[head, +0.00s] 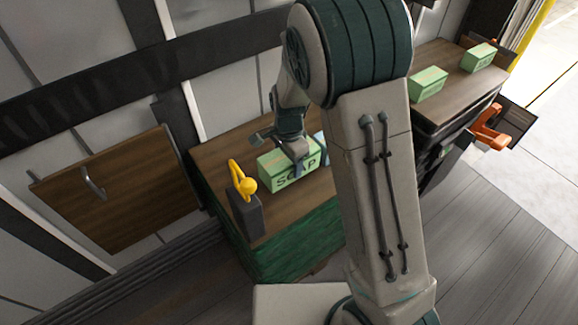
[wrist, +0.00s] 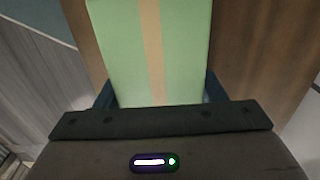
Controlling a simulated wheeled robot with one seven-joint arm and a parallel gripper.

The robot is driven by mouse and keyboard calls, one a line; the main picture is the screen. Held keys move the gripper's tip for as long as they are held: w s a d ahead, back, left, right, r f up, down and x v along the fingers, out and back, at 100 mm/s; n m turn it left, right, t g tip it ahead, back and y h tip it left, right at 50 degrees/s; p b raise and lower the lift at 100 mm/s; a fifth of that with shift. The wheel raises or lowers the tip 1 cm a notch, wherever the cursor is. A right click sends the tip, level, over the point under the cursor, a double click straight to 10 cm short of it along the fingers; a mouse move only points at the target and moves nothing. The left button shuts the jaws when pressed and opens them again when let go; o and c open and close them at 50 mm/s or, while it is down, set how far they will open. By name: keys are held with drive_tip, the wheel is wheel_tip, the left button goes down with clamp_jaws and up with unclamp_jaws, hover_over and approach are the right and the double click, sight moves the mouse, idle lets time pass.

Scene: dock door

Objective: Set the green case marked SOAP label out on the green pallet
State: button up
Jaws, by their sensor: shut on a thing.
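The green case marked SOAP (head: 280,178) is upright, label side facing the camera, at the top of the green-sided stack (head: 300,245) with a brown wooden top, which looks like the green pallet. My gripper (head: 297,155) is over the case from above and shut on it. In the wrist view the case (wrist: 120,50) fills the space between the fingers, with a tan tape strip along it. I cannot tell whether its underside touches the wood or hangs slightly above it.
A dark block with a yellow hooked piece (head: 243,180) stands close left of the case. Two more green cases (head: 428,84) (head: 478,57) sit on another wooden top at right, beside an orange handle (head: 490,128). A brown panel with a hook (head: 110,195) is at left.

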drive_tip(key=shift+f, duration=1.4)
drive_tip(key=shift+f, duration=0.2)
drive_tip(key=o, duration=1.7)
drive_tip(key=shift+r, duration=0.1)
